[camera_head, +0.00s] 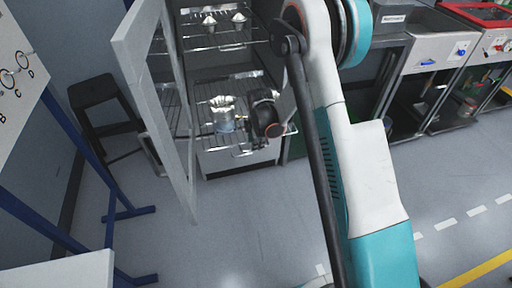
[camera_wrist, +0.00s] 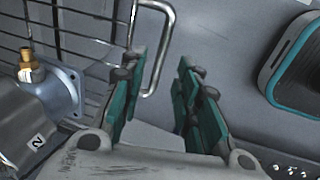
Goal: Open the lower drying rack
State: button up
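The lower drying rack (camera_head: 205,132) is a wire shelf inside an open cabinet, with a metal housing (camera_head: 225,113) on it. The housing also shows at the left of the wrist view (camera_wrist: 60,92), with a brass fitting. The rack's looped metal handle (camera_wrist: 172,30) shows at top centre in the wrist view. My gripper (camera_wrist: 163,75) is open. In the picture, the handle's bar runs between its teal fingers, closer to the left one; I cannot tell the depth or any contact. In the head view my gripper (camera_head: 272,127) is at the rack's right front, its fingers mostly hidden.
The cabinet door (camera_head: 165,100) stands open on the left. An upper rack (camera_head: 215,40) holds small metal parts. A black stool (camera_head: 95,95) and a blue-framed board (camera_head: 20,75) stand at left. Workbenches (camera_head: 430,60) are at right. The floor in front of the cabinet is clear.

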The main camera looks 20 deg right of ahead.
jog(key=shift+w+d+f, duration=0.15)
jog(key=shift+w+f, duration=0.05)
jog(key=shift+f, duration=0.4)
jog(key=shift+w+d+f, duration=0.15)
jog(key=shift+w+f, duration=0.05)
jog(key=shift+f, duration=0.35)
jog(key=shift+a+f+b, duration=0.1)
jog(key=shift+f+b, duration=0.25)
jog(key=shift+f, duration=0.15)
jog(key=shift+s+r, duration=0.1)
jog(key=shift+c, duration=0.2)
grip_shut()
jog(key=w, duration=0.8)
